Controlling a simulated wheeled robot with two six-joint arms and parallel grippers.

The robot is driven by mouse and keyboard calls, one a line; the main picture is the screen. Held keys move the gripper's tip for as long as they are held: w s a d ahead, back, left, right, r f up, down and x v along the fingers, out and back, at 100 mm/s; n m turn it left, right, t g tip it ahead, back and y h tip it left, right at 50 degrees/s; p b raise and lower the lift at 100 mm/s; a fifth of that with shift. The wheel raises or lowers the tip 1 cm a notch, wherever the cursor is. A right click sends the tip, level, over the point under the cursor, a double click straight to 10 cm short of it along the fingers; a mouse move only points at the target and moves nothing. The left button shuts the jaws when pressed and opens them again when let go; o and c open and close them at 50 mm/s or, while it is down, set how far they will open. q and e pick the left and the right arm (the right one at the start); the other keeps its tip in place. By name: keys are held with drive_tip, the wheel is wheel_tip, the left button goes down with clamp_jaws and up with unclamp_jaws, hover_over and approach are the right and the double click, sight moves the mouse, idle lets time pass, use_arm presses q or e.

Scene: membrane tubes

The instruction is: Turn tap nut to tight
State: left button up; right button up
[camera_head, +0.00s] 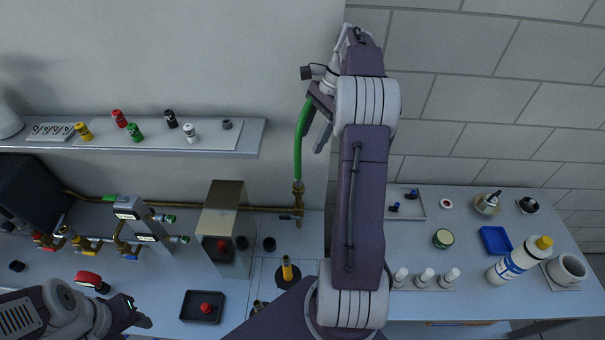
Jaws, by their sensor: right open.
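A brass tap fitting (298,188) with a nut-like collar stands on the brass pipe at the wall. A green hose (298,145) rises from its top towards my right gripper. My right gripper (317,123) is open, high in front of the wall, above the tap and beside the hose's upper end. My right arm hides part of the wall and bench. I cannot tell whether a finger touches the hose. The nut's tightness cannot be read. My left gripper (138,310) is low at the left, over the bench and far from the tap; its jaw opening is unclear.
A shelf (215,138) with several coloured caps juts out at upper left. A metal box (226,220) stands left of the tap, and a black tray (186,314) with a red knob lies in front. The right bench holds a white bottle (508,267) and a blue tray (495,241).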

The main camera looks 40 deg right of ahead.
wheel_tip(320, 180, down, 3)
drive_tip(key=b, duration=0.9)
approach(301, 184)
drive_tip(key=f, duration=0.1)
drive_tip(key=w+f, duration=0.1)
drive_tip(key=f, duration=0.1)
drive_tip(key=shift+w+d, duration=0.15)
drive_tip(key=shift+d, duration=0.2)
drive_tip(key=x, duration=0.9)
drive_tip(key=shift+a+r, duration=0.1)
drive_tip(key=shift+a, duration=0.05)
clamp_jaws()
